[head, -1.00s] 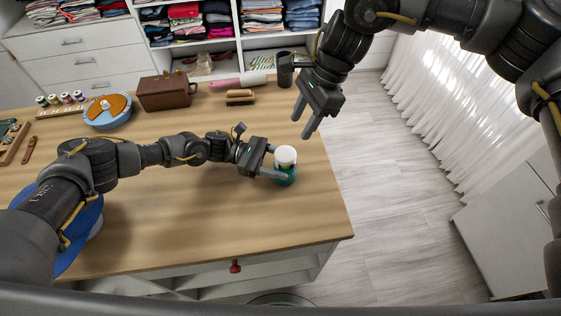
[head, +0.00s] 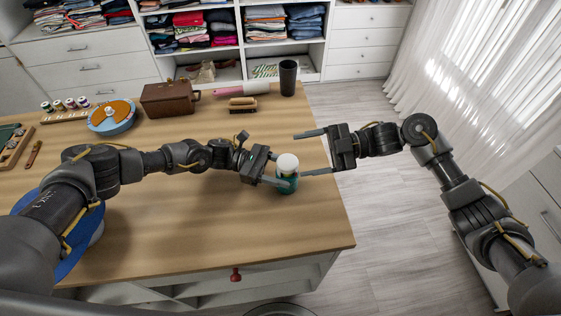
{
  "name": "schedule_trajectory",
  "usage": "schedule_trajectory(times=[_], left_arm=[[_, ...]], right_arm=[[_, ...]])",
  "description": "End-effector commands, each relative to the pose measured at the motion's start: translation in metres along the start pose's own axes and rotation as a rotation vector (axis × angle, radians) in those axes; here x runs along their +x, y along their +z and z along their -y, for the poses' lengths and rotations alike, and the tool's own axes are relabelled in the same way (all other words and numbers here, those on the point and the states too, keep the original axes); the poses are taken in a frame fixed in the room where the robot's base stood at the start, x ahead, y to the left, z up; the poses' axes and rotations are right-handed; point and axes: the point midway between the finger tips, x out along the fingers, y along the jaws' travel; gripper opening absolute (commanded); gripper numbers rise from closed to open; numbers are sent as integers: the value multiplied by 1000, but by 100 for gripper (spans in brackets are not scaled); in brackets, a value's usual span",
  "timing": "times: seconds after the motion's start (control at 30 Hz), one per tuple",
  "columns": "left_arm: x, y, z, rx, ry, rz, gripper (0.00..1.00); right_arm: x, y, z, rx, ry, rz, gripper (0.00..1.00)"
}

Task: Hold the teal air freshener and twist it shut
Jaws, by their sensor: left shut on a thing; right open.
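The teal air freshener (head: 289,184) stands upright near the right edge of the wooden table, with a white cap (head: 287,163) on top. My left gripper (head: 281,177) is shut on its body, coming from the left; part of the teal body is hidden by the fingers. My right gripper (head: 308,153) is open and empty, pointing left, just to the right of and slightly behind the freshener. Its nearer finger ends close to the cap; I cannot tell whether it touches.
Behind on the table (head: 180,230) are a dark cup (head: 288,77), a brush (head: 242,105), a pink-and-white roller (head: 242,89), a brown box (head: 168,99) and a blue-and-orange round thing (head: 111,116). A blue round thing (head: 85,240) lies under my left arm. The table's middle is clear.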

Motion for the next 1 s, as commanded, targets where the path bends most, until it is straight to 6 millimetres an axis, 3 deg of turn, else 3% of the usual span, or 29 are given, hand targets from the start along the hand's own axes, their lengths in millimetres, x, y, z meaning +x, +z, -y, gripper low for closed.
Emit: schedule_trajectory(times=[0.1, 0.2, 0.5, 0.67, 1.0], left_arm=[[0, 0, 0, -1, 0, 0, 28], [0, 0, 0, -1, 0, 0, 28], [0, 0, 0, -1, 0, 0, 28], [0, 0, 0, 0, 0, 0, 28], [0, 0, 0, 0, 0, 0, 28]], right_arm=[[-22, 17, 15, 272, 99, -26, 72], [-35, 27, 23, 427, 151, -44, 72], [-46, 34, 31, 566, 195, -66, 72], [-34, 34, 28, 563, 193, -68, 72], [30, 33, 15, 561, 193, -69, 72]])
